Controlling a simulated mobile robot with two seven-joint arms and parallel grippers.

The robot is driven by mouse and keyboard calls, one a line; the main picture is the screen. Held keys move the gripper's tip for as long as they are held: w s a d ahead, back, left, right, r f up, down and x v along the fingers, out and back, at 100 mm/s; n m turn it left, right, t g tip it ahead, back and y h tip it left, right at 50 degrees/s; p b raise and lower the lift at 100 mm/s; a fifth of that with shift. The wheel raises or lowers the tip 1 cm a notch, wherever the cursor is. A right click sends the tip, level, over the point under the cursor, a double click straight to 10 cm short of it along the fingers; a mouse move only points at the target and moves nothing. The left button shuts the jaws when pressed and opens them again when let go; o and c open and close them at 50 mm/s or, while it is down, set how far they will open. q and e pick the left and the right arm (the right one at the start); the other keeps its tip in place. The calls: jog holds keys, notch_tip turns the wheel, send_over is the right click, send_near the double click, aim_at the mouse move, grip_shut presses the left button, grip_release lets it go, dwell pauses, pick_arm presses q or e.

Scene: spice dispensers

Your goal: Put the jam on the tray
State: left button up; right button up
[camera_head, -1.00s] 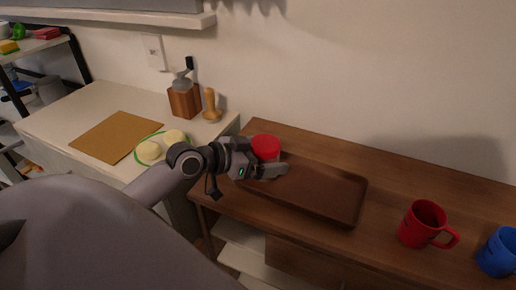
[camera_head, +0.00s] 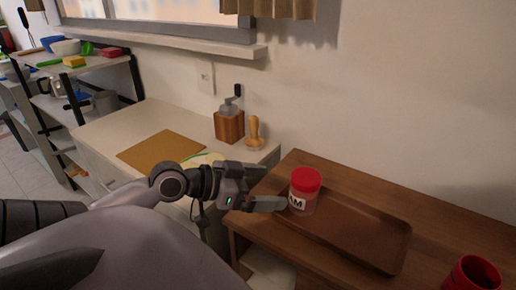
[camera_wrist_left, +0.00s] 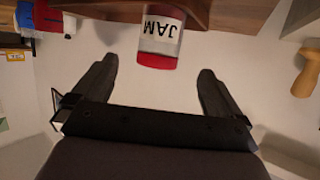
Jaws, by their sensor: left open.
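The jam jar (camera_head: 304,192), clear with a red lid and a label ending in "AM", stands upright at the left end of the brown wooden tray (camera_head: 372,240). My left gripper (camera_head: 273,186) is open and empty just left of the jar, with its fingers pointing toward it. In the left wrist view the jar (camera_wrist_left: 160,38) appears upside down beyond the open fingertips, with nothing between the fingers. My right gripper is not in view.
The tray lies on a brown wooden cabinet top (camera_head: 440,215); a red mug (camera_head: 472,275) is at its right. On the white counter left are a cutting board (camera_head: 162,151), a pepper grinder (camera_head: 229,125) and a wooden tamper-like object (camera_head: 254,133). The tray's right part is clear.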

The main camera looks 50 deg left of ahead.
pick_arm(q)
jog(key=shift+s+a+r, duration=0.2)
jog(key=shift+s+r, duration=0.05)
jog(key=shift+s, duration=0.35)
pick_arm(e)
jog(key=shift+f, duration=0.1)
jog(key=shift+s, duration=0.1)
